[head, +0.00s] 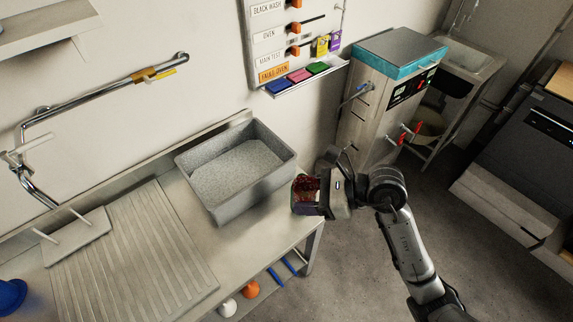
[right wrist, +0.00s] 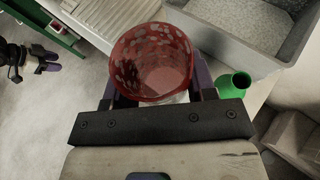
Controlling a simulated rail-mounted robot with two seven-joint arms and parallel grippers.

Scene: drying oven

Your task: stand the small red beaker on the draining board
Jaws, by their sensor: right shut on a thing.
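The small red beaker (head: 307,183) is a speckled, see-through red cup. My right gripper (head: 306,194) is shut on it beside the right end of the bench, to the right of the grey tub. In the right wrist view the beaker (right wrist: 152,62) sits between the two fingers (right wrist: 155,90), its open mouth showing. The ridged draining board (head: 130,250) lies at the left of the bench, bare on its ridges. Part of it also shows at the top of the right wrist view (right wrist: 112,14). What seems to be my left gripper (right wrist: 46,60) shows small at the left there; its jaws are unclear.
A grey tub (head: 205,208) stands between the draining board and the beaker. A green vessel (right wrist: 234,84) is near the bench corner. A tap (head: 30,165) and pipe are at the wall. A blue object (head: 10,296) is at the lower left.

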